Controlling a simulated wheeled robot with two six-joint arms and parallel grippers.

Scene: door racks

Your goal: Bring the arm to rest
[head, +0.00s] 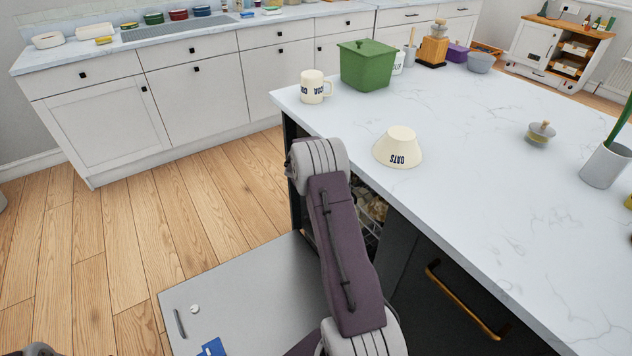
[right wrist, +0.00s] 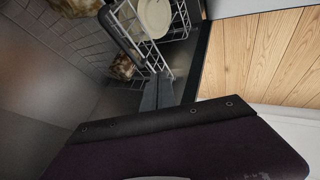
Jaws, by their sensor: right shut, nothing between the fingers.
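My right arm (head: 342,255) reaches up from the bottom of the head view to the open dishwasher under the counter. Its gripper is hidden there behind the arm. In the right wrist view the grey fingers of my right gripper (right wrist: 157,92) are shut and empty, close to the white wire rack (right wrist: 180,22). A pale plate (right wrist: 155,14) stands in the rack. I cannot tell whether the fingers touch the wires. My left gripper is in neither view.
The dishwasher door (head: 245,290) hangs open beside my arm. The white countertop (head: 480,180) holds an upside-down OATS bowl (head: 398,147), a cream mug (head: 315,87) and a green bin (head: 367,66). Wooden floor (head: 110,240) is free at the left.

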